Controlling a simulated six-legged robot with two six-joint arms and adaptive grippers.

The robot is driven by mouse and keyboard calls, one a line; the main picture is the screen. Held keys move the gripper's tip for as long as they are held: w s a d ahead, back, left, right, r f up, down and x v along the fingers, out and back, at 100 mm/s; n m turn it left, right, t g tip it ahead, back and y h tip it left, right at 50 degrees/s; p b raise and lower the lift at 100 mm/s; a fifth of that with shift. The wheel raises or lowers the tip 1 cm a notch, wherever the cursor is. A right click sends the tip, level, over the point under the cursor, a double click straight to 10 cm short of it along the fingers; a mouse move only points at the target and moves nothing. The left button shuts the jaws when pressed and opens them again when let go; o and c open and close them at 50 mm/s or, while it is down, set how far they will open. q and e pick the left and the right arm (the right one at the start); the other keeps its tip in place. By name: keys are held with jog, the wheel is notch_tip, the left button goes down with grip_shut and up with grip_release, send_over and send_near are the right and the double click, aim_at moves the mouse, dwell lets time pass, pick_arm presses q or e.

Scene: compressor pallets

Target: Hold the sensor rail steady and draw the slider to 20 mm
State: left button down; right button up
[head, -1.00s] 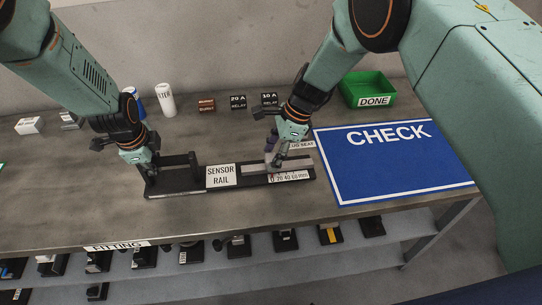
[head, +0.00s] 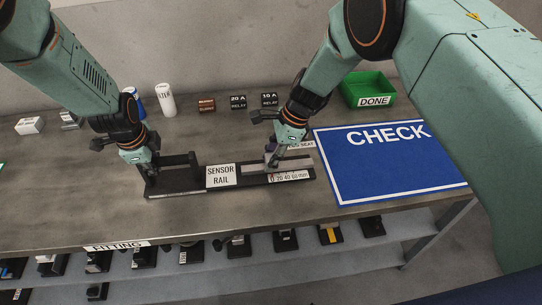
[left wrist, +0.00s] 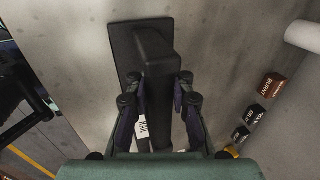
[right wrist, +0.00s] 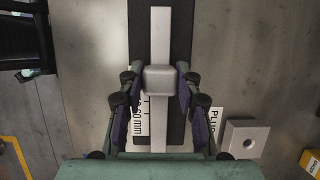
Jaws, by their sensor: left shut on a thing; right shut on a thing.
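The black sensor rail (head: 192,187) lies along the front of the bench, with its name label in the middle and a millimetre scale (head: 291,176) at its right end. My left gripper (head: 147,166) is shut on the rail's raised black handle (left wrist: 155,50) at the left end. My right gripper (head: 271,162) is shut on the slider, a grey block (right wrist: 160,80) on a pale strip (right wrist: 160,35). In the head view the fingers are near the scale's 0 end and largely hide the slider. The exact reading is too small to tell.
A blue CHECK mat (head: 390,165) lies right of the rail, and a green DONE bin (head: 368,90) stands behind it. A PLUG SEAT label (head: 301,145) is close behind my right gripper. Relay boxes (head: 238,102) and a white roll (head: 166,100) stand at the back.

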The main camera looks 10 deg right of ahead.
jog(key=shift+w, duration=0.1)
grip_shut()
jog(key=shift+d, duration=1.1)
jog(key=o, duration=1)
grip_release()
jog(key=shift+a, duration=0.1)
jog(key=shift+r, duration=0.1)
jog(key=v, duration=1.1)
jog(key=shift+d+r, duration=0.25)
jog(key=shift+r, duration=0.1)
